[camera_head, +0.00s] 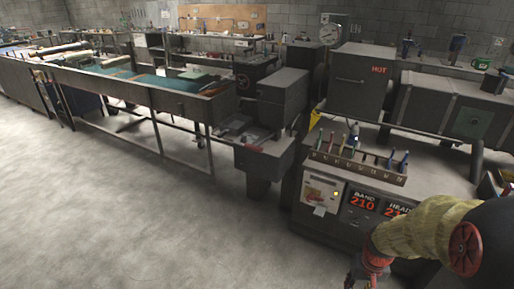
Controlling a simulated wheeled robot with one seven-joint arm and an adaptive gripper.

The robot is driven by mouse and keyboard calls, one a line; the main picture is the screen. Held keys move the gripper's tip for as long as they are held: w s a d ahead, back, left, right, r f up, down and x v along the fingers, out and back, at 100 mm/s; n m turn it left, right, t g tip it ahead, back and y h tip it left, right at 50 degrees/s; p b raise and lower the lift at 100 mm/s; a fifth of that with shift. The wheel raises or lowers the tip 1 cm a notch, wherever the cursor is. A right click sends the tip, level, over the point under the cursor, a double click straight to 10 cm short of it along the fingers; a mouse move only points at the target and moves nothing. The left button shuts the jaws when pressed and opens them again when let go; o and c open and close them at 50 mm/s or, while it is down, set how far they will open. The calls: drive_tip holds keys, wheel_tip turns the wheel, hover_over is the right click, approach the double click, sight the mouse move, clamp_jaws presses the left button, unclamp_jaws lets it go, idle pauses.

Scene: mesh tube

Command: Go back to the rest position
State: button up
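My arm, in a yellowish cover with a red round cap, reaches in from the lower right corner of the head view. My gripper (362,280) is at the bottom edge, small, dark and partly cut off by the frame. It is in front of the grey control cabinet (312,225), over the floor side. I cannot see its fingertips well enough to tell whether it is open or shut, and no held thing shows.
The cabinet shows red "210" displays (362,202) and carries a rack (358,168) of coloured-handled tools. Machines, one marked HOT (378,70), stand behind. A long trough table (185,103) runs to the left. The concrete floor (130,220) at front left is clear.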

drive_tip(key=s+a+r+n+t+p, duration=0.1)
drive_tip(key=s+a+r, duration=0.2)
drive_tip(key=r, duration=0.7)
drive_tip(key=s+a+r+t+p, duration=0.1)
drive_tip(key=s+a+r, duration=0.3)
drive_tip(key=r, duration=0.6)
drive_tip(key=s+a+r+n+t+p, duration=0.1)
drive_tip(key=s+a+r+t, duration=0.2)
drive_tip(key=a+r, duration=0.3)
wheel_tip(320, 180, up, 4)
drive_tip(key=shift+s+a+r+n+p, duration=0.25)
drive_tip(key=shift+s+a+n+p, duration=0.05)
drive_tip(key=shift+s, duration=0.45)
